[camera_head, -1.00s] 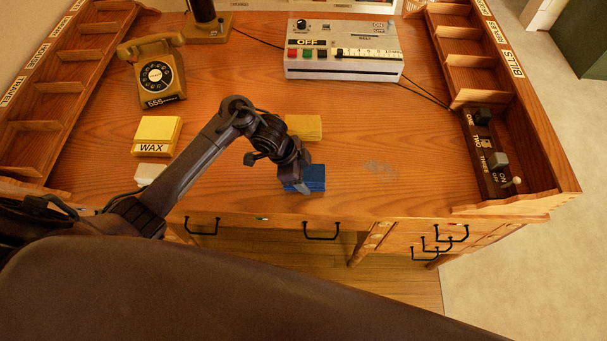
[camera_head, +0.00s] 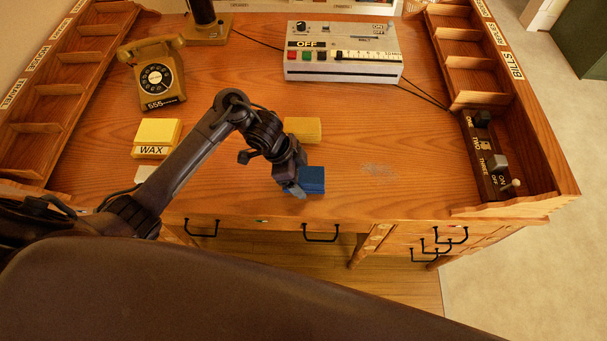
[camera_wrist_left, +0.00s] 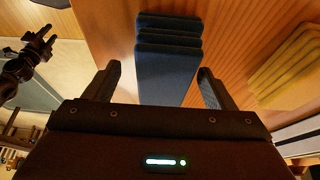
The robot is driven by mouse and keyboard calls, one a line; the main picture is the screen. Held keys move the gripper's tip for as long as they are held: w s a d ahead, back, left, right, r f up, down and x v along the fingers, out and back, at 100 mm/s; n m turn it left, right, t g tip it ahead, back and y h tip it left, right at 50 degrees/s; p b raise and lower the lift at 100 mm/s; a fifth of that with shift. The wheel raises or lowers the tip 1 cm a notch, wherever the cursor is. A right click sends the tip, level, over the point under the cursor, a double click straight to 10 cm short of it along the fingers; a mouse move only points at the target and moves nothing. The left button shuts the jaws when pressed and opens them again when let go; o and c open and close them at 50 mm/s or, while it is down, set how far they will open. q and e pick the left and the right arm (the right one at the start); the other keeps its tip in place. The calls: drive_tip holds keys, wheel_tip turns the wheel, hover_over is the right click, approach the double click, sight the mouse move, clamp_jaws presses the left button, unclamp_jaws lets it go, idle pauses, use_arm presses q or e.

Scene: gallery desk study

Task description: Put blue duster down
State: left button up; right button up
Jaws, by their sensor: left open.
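The blue duster (camera_head: 312,180) rests on the desk top (camera_head: 420,190) near its front edge. In the left wrist view the duster (camera_wrist_left: 168,62) stands between and beyond the two spread fingers, with clear gaps on both sides. My left gripper (camera_head: 294,189) is open, just left of the duster in the head view; it also shows in the left wrist view (camera_wrist_left: 160,88). Whether a fingertip still touches the duster cannot be told. My right gripper is not seen in the head view.
A yellow sponge-like block (camera_head: 303,130) lies behind the duster. A WAX block (camera_head: 157,138), a telephone (camera_head: 157,78), a grey control box (camera_head: 343,52) and a switch panel (camera_head: 488,160) stand around. The desk right of the duster is clear, with a faint grey smudge (camera_head: 380,169).

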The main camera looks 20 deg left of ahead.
use_arm(q)
drive_tip(key=p+v, duration=0.2)
drive_tip(key=v, duration=0.7)
drive_tip(key=shift+w+a+p, duration=0.15)
drive_tip(key=shift+p, duration=0.2)
drive_tip(key=shift+a+r, duration=0.1)
drive_tip(key=shift+r, duration=0.3)
drive_tip(key=shift+f, duration=0.1)
